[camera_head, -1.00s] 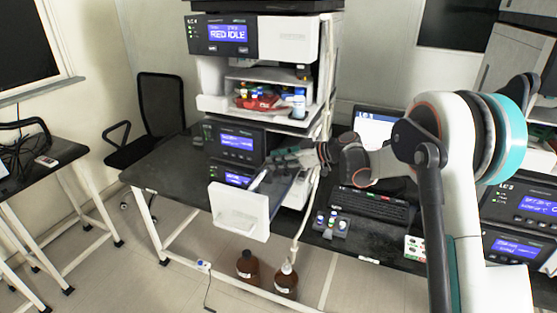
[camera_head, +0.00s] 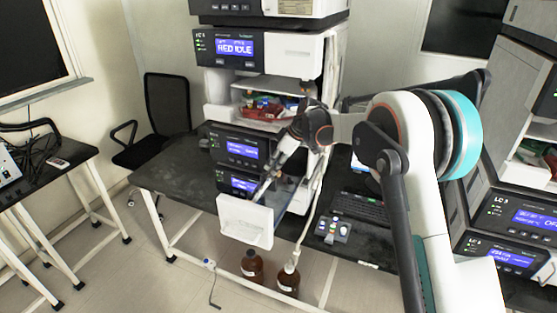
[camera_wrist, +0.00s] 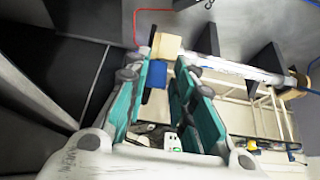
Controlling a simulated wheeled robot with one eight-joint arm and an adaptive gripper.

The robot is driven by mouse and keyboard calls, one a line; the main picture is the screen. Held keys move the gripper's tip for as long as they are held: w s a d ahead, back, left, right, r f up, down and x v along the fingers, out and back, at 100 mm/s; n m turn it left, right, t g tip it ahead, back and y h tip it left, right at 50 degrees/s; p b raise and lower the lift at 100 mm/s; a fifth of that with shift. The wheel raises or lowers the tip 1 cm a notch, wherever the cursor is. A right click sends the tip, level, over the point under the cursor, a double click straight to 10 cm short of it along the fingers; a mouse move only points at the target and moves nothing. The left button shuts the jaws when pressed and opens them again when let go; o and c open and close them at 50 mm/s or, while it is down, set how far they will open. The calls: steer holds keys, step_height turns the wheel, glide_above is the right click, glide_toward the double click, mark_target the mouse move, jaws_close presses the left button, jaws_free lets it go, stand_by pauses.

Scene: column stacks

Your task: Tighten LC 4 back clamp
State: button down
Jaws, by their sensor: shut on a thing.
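The LC 4 stack (camera_head: 297,52) stands on the black bench, its upper screen reading RED IDLE. Low on it, a white-fronted drawer (camera_head: 245,220) is pulled out. My gripper (camera_head: 266,182) reaches down into this drawer from above. In the wrist view, my gripper (camera_wrist: 166,66) has its teal-padded fingers close together around a beige block (camera_wrist: 166,45), apparently part of a clamp. A pale column (camera_wrist: 235,69) runs right from beside the block, past dark upright plates (camera_wrist: 268,60). The block's contact with the fingers is partly hidden.
Two brown bottles (camera_head: 252,267) stand on the floor below the drawer. A small control box (camera_head: 333,229) and a laptop keyboard (camera_head: 360,208) sit right of the stack. LC 3 units (camera_head: 520,222) stand at the far right. Bench left of the drawer is clear.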

steer(key=h+p, duration=0.1)
steer(key=a+g+h+p, duration=0.1)
steer(key=h, duration=0.1)
steer(key=a+h+p, duration=0.1)
steer(key=h, duration=0.1)
steer(key=shift+w+a+g, duration=0.15)
steer(key=shift+w+g, duration=0.25)
steer(key=shift+w+a+f+g+h+p, duration=0.1)
steer(key=shift+a+f+g+h+p, duration=0.15)
steer(key=shift+h+p, duration=0.4)
steer(key=shift+w+a+f+g+h+p, duration=0.15)
steer(key=shift+a+g+h+p, duration=0.1)
steer(key=shift+h+p, duration=0.4)
steer(key=shift+f+h, duration=0.1)
steer(key=shift+h, duration=0.3)
steer(key=c, duration=1.5)
jaws_free()
steer(key=shift+s+d+y+b, duration=0.15)
steer(key=shift+d+y+b, duration=0.05)
steer(key=shift+y+b, duration=0.3)
